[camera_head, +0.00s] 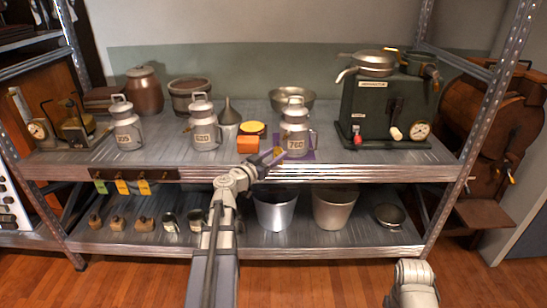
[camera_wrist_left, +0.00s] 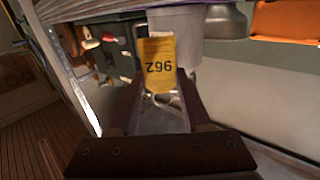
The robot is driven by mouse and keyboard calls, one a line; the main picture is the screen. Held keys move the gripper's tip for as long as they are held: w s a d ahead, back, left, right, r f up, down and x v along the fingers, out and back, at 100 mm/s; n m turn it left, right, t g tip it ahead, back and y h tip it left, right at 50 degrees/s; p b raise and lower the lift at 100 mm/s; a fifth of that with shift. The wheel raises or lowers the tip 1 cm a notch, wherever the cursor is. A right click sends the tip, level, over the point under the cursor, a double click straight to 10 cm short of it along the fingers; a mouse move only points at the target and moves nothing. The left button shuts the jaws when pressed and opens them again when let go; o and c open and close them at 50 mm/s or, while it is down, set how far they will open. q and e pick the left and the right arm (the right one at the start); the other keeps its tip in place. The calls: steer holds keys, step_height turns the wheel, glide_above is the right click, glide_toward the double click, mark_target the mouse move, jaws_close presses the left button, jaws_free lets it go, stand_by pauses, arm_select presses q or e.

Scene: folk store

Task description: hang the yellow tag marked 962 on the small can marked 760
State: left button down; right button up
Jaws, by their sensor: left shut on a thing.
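The small can marked 760 (camera_head: 295,128) stands upright near the front edge of the upper shelf. My left gripper (camera_head: 272,157) is just in front of it, low and to its left. In the left wrist view the gripper is shut on the yellow tag marked 962 (camera_wrist_left: 160,62), whose number reads upside down. The tag is between the fingertips, in front of a grey metal body, apparently the can (camera_wrist_left: 187,28). I cannot tell whether they touch. In the head view the tag is too small to make out surely. My right gripper is out of view.
Cans marked 305 (camera_head: 127,124) and 520 (camera_head: 204,126) stand farther left. Below the shelf edge, coloured tags hang on a rail (camera_head: 160,174). Buckets (camera_head: 276,210) stand on the lower shelf.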

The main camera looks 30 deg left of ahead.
arm_select(q)
steer(key=shift+w+a+f, duration=0.1)
steer(key=shift+w+a, duration=0.05)
steer(key=shift+w, duration=0.85)
steer(key=shift+w+a+f, duration=0.1)
steer(key=shift+w+a, duration=0.05)
steer(key=shift+w, duration=0.85)
steer(key=shift+w+f+b, duration=0.1)
steer(key=shift+w+b, duration=0.2)
steer(key=shift+w, duration=0.1)
steer(key=shift+w+f, duration=0.15)
steer(key=shift+w, duration=0.05)
steer(key=shift+c, duration=1.4)
jaws_free()
steer(key=s, duration=0.5)
steer(key=s+a, duration=0.1)
steer(key=s, duration=0.1)
steer(key=shift+s, duration=0.4)
